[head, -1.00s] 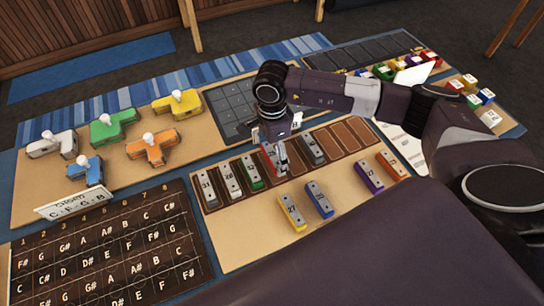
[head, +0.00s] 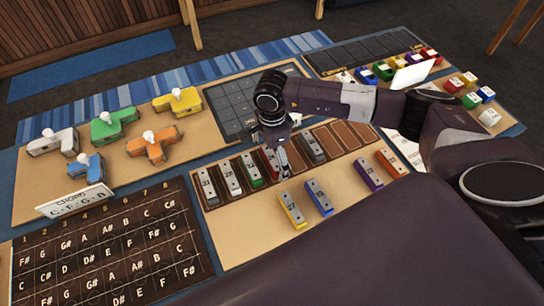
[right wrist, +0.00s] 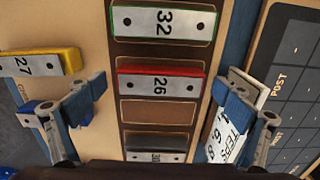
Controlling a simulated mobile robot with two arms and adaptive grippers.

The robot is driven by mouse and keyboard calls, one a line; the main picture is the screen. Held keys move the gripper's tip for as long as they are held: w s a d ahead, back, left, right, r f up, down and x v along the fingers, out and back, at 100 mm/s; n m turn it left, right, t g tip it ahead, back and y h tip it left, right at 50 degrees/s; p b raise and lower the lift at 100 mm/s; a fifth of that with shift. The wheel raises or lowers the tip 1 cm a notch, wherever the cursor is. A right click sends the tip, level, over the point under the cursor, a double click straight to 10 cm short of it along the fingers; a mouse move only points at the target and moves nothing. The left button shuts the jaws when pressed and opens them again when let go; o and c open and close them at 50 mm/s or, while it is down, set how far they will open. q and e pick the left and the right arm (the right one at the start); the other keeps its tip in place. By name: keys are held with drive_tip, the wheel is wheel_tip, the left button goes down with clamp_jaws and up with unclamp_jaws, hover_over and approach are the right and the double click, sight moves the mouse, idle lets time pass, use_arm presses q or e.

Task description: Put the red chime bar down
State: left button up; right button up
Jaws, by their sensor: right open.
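The red chime bar (head: 269,161), numbered 26, lies flat in a slot of the dark brown rack (head: 350,135). It also shows in the right wrist view (right wrist: 160,84), between the green bar 32 (right wrist: 163,22) and an empty slot. My right gripper (head: 281,152) is over the rack at the red bar and partly covers it in the head view. In the right wrist view its fingers (right wrist: 163,102) are wide apart, one on either side of the rack, clear of the red bar. My left gripper is not in view.
Grey bar 30 (head: 311,147) sits beyond the empty slot, with several empty slots after it. Yellow bar 27 (head: 291,209), a blue bar (head: 319,198), a purple bar (head: 368,174) and an orange bar (head: 391,163) lie in front of the rack.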

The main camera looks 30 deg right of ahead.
sight(272, 157)
drive_tip(key=shift+r, duration=0.25)
wheel_tip(272, 157, up, 12)
drive_tip(key=b, duration=0.3)
drive_tip(key=shift+f, duration=0.15)
